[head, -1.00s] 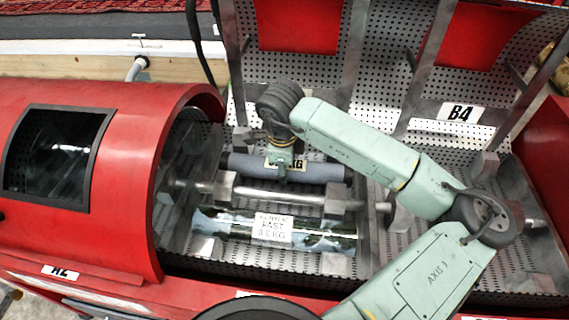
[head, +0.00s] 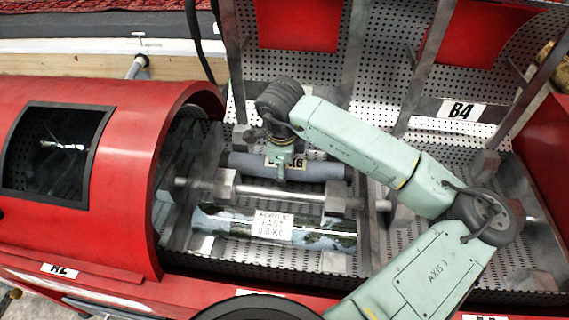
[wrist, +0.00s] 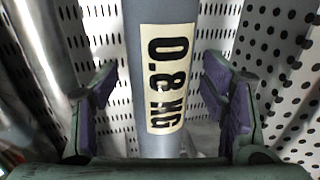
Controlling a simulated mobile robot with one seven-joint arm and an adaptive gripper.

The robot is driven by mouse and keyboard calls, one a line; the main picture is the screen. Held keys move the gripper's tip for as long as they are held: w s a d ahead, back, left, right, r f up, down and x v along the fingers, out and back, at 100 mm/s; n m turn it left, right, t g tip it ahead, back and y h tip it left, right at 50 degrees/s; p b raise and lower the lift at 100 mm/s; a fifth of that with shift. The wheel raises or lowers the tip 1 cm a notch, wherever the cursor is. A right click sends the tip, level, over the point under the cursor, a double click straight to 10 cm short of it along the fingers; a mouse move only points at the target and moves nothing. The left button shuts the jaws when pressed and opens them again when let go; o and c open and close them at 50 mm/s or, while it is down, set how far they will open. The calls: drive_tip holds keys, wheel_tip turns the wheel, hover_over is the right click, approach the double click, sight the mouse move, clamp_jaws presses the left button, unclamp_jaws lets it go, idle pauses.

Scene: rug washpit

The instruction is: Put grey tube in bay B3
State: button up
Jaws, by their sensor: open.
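The grey tube (head: 325,170) lies horizontally at the back of the open middle bay in the head view, with a cream "0.8 KG" label partly behind my gripper (head: 281,172). In the wrist view the grey tube (wrist: 140,45) runs between the two purple-padded fingers of my gripper (wrist: 160,105). The fingers are open, one on each side, with a visible gap to the tube. The bay B4 sign (head: 461,111) shows on the bay to the right. I see no B3 sign; my arm covers part of that area.
A red curved cover (head: 130,160) closes the left side. Upright perforated panels and metal ribs stand behind. The right bay is partly hidden by my arm.

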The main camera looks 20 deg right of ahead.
drive_tip(key=shift+r, duration=0.15)
drive_tip(key=b+v, duration=0.1)
drive_tip(key=v, duration=1.1)
